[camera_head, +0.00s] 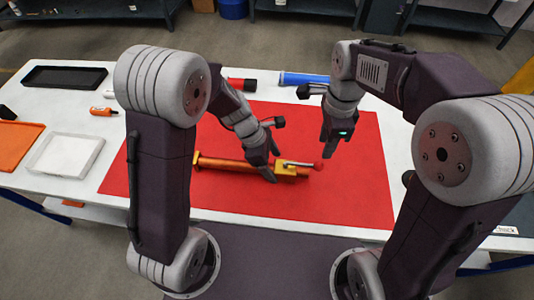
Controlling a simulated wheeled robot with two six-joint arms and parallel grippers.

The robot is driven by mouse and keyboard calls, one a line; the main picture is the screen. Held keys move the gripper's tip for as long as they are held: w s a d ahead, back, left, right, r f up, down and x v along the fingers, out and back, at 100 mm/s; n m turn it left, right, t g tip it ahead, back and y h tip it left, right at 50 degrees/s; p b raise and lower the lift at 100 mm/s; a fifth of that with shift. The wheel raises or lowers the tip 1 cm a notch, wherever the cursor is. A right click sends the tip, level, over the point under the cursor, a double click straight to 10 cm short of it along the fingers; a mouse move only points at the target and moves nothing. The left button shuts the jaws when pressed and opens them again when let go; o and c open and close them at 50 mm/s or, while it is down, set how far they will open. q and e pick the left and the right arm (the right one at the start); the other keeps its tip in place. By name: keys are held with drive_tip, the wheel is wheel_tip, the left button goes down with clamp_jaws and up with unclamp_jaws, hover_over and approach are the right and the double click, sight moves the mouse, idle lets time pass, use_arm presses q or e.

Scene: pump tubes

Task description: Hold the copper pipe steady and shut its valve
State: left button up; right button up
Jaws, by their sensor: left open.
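The copper pipe (225,163) lies on the red mat (330,202), running left to right. Its brass valve (285,169) is near the right end, with a pale lever ending in a red knob (318,166) that points right, roughly along the pipe. My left gripper (272,165) is open at the pipe just left of the valve, its fingers apart; I cannot tell whether they touch it. My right gripper (327,146) points down above and slightly right of the red knob, apart from it. Its fingers overlap in this view, so its opening is unclear.
Behind the arms lie a blue tube (303,78) and a red-ended tube (240,84). At left on the white table are a black tray (64,77), a white tray (66,155), an orange sheet (17,146) and an orange bottle (103,111). The mat's front is clear.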

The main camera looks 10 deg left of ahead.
use_arm(q)
drive_tip(key=shift+x, duration=1.35)
clamp_jaws()
use_arm(e)
clamp_jaws()
use_arm(q)
drive_tip(key=shift+s, duration=0.1)
drive_tip(key=shift+a, duration=0.1)
use_arm(e)
drive_tip(key=w+d+f+n+g+y, duration=0.1)
drive_tip(key=w+d+n+g, duration=0.1)
drive_tip(key=w+d+n, duration=0.3)
drive_tip(key=w+n, duration=0.3)
drive_tip(key=n, duration=0.1)
drive_tip(key=shift+w+d+n+y, duration=0.15)
drive_tip(key=shift+d+n+y, duration=0.1)
drive_tip(key=shift+n+y, duration=0.05)
